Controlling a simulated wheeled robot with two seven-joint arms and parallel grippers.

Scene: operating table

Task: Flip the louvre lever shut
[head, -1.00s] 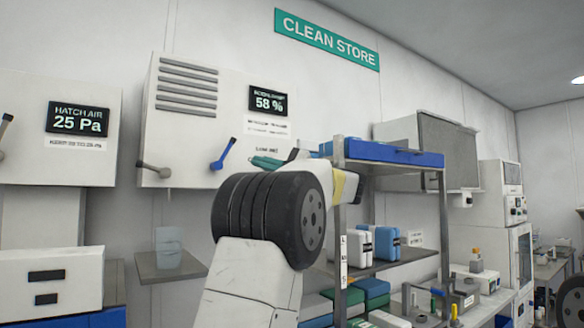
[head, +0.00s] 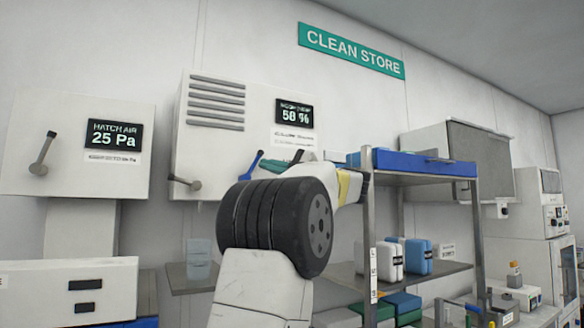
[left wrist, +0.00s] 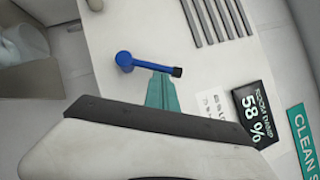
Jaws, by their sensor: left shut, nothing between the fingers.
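A white wall box (head: 200,150) with grey louvre slats (head: 216,105) and a "58 %" display carries two levers along its lower edge. The blue lever (head: 252,166) tilts up to the right in the head view. The grey lever (head: 186,183) is left of it. My left gripper (head: 276,166) has teal fingers, closed together and empty, just right of the blue lever. In the left wrist view, the teal fingertips (left wrist: 161,88) lie right beside the blue lever (left wrist: 145,64), near its black tip; I cannot tell whether they touch. My right gripper is not in view.
A "HATCH AIR 25 Pa" box (head: 75,150) with its own grey lever (head: 42,155) hangs on the left. A metal shelf rack (head: 368,230) with a blue tray (head: 425,168) stands close on the right of my left arm. A small grey shelf (head: 180,283) is below the louvre box.

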